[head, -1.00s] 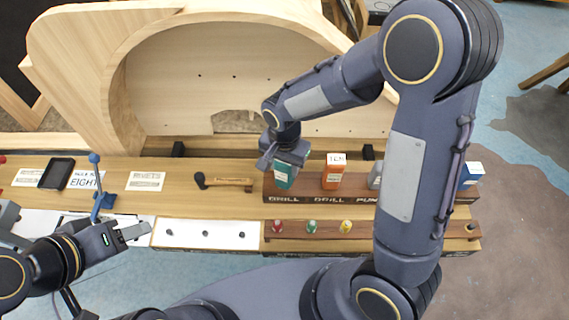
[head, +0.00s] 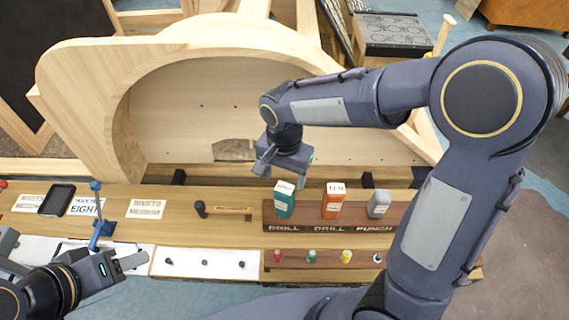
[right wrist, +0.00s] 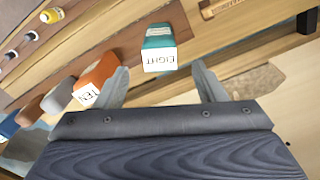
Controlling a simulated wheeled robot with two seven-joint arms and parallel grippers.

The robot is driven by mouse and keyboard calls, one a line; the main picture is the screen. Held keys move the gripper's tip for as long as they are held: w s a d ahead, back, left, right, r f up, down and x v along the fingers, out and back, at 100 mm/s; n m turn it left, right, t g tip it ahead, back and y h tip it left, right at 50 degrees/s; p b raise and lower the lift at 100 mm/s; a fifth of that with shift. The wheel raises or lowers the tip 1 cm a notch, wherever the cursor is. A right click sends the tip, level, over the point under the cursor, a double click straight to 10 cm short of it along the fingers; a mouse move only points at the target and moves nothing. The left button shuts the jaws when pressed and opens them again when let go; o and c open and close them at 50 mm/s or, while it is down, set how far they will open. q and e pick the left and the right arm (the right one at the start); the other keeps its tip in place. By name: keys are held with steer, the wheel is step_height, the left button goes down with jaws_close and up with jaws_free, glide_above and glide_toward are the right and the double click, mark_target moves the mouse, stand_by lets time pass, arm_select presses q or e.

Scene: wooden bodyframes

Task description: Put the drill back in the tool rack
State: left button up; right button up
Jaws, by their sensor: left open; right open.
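The teal drill (head: 284,200), labelled EIGHT, stands upright in the left DRILL place of the dark wooden tool rack (head: 285,228). In the right wrist view the teal drill (right wrist: 158,47) shows beyond and between the fingertips, apart from them. The orange drill (head: 333,202), labelled TEN, stands in the rack to its right. My right gripper (head: 282,170) is open and empty, just behind and above the teal drill. My left gripper (head: 128,262) is open and empty over the front left of the bench.
A grey punch (head: 379,205) stands in the rack right of the orange drill. A strip with small coloured pieces (head: 312,256) lies in front. A wooden-handled tool (head: 222,210) lies left of the rack. A wooden arch frame (head: 120,115) rises behind the bench.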

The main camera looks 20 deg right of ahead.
step_height(320, 180, up, 4)
steer(key=shift+f, duration=0.1)
steer(key=shift+s+d+r, duration=0.15)
steer(key=shift+d+r, duration=0.05)
steer(key=shift+d, duration=0.1)
steer(key=s+d+r+n+t+y, duration=0.1)
steer(key=s+d+n+t+y, duration=0.1)
steer(key=s, duration=0.6)
steer(key=s+d+r+n+t+y, duration=0.1)
steer(key=s+d+r+n+t, duration=0.1)
steer(key=s+d, duration=0.4)
steer(key=shift+s+d+r+n+t+y, duration=0.2)
steer(key=shift+s+d+n+t+y, duration=0.15)
steer(key=shift+s+n+t, duration=0.7)
steer(key=shift+w+g, duration=0.1)
steer(key=shift+g, duration=0.15)
